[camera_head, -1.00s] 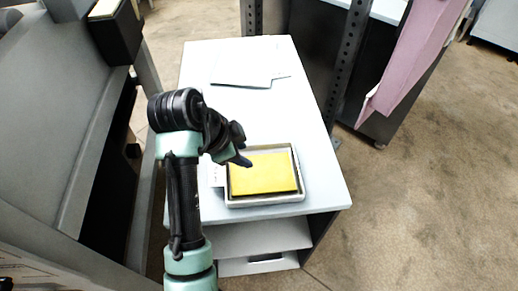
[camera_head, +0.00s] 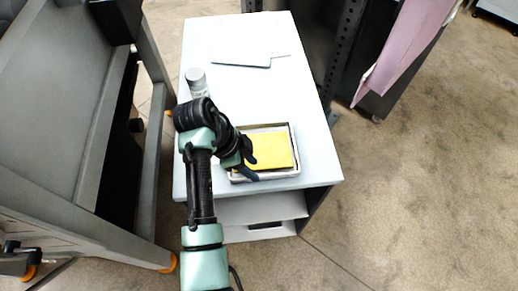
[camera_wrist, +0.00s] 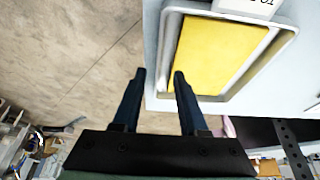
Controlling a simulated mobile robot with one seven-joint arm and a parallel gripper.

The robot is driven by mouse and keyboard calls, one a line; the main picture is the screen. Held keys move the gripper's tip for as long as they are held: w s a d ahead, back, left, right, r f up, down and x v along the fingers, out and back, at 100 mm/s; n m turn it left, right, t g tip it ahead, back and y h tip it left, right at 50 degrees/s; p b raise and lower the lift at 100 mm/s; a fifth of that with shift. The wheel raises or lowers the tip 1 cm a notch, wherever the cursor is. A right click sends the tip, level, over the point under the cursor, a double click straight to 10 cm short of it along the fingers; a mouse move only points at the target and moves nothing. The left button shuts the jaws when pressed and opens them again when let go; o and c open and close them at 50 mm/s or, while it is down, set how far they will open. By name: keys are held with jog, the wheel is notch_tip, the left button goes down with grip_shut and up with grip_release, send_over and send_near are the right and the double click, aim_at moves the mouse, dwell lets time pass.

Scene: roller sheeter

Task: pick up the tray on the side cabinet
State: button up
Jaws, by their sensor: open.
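The tray (camera_head: 278,174) is shallow and grey-white, with a yellow block or sheet (camera_head: 272,149) inside. It lies flat near the front edge of the side cabinet (camera_head: 318,168). My gripper (camera_head: 250,161) is at the tray's left side and hides part of it. In the wrist view the tray's rim (camera_wrist: 218,98) is just beyond the open, empty fingers (camera_wrist: 160,74). The left finger appears over the floor, the right finger by the tray's corner. I cannot tell whether either touches the rim.
A grey-capped bottle (camera_head: 197,82) stands at the cabinet's left edge. White sheets (camera_head: 243,48) lie at its back. A large grey machine (camera_head: 60,110) is on the left and a perforated post (camera_head: 343,50) on the right. Open floor (camera_head: 420,200) lies to the right.

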aim_at(262, 175)
jog(key=p+x, duration=0.1)
jog(key=x, duration=0.4)
jog(key=shift+s, duration=0.1)
jog(key=shift+r, duration=0.1)
grip_shut()
jog(key=shift+r, duration=0.1)
dwell(1.0)
